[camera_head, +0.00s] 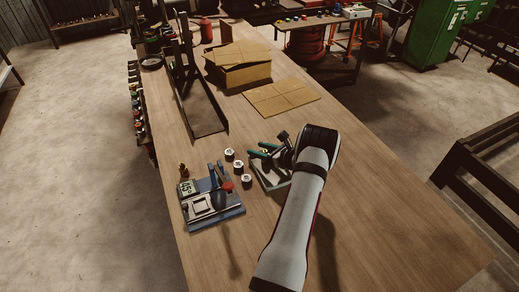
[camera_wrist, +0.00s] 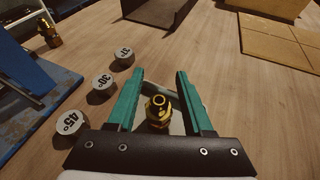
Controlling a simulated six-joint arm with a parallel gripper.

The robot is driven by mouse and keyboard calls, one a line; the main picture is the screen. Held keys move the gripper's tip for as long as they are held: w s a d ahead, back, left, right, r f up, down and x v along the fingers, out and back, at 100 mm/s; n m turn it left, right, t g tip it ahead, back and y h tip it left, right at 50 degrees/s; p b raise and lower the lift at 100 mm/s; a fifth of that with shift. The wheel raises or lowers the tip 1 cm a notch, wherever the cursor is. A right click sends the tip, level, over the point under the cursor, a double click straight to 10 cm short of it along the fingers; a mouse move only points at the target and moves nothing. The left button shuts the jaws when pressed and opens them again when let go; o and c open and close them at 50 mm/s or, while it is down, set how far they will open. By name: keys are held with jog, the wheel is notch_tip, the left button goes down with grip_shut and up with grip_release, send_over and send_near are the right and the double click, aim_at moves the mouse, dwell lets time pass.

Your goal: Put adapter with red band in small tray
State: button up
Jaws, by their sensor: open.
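My gripper (camera_head: 261,150) is low over the small tray (camera_head: 267,185); its two green fingers are apart in the wrist view (camera_wrist: 159,72). A brass adapter (camera_wrist: 159,110) stands between the fingers, within the tray's pale outline. There is a gap between it and each finger. I cannot make out a red band on it. A second brass adapter (camera_wrist: 48,34) stands at the upper left of the wrist view, by the blue-based crimper (camera_head: 213,204); it also shows in the head view (camera_head: 183,170). Its band colour is too small to tell.
Three round dies marked with angles (camera_wrist: 103,87) stand in a row left of my gripper. A black metal stand (camera_head: 205,120) and cardboard boxes (camera_head: 243,75) are farther back. A flat cardboard sheet (camera_head: 281,97) lies behind the tray. The table's right side is clear.

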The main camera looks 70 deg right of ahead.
jog(key=v, duration=1.2)
jog(key=shift+a+r, duration=0.1)
jog(key=w+d+r+m+g+h, duration=0.2)
jog(key=w+r+m, duration=0.4)
jog(key=w, duration=0.4)
jog(key=w+a+r+m+g, duration=0.4)
jog(key=w+a+r+m, duration=0.55)
jog(key=w+m, duration=0.2)
jog(key=s+a+m+g+y, duration=0.3)
jog(key=a+m, duration=0.4)
jog(key=a, duration=0.9)
jog(key=s+a+m+g+y, duration=0.15)
jog(key=s+a+m, duration=0.5)
jog(key=a, duration=1.05)
jog(key=s+a+m+g+y, duration=0.2)
jog(key=s+a+m+y, duration=0.2)
jog(key=s+a, duration=0.5)
jog(key=a+m, duration=0.1)
jog(key=a, duration=0.2)
jog(key=shift+m, duration=0.4)
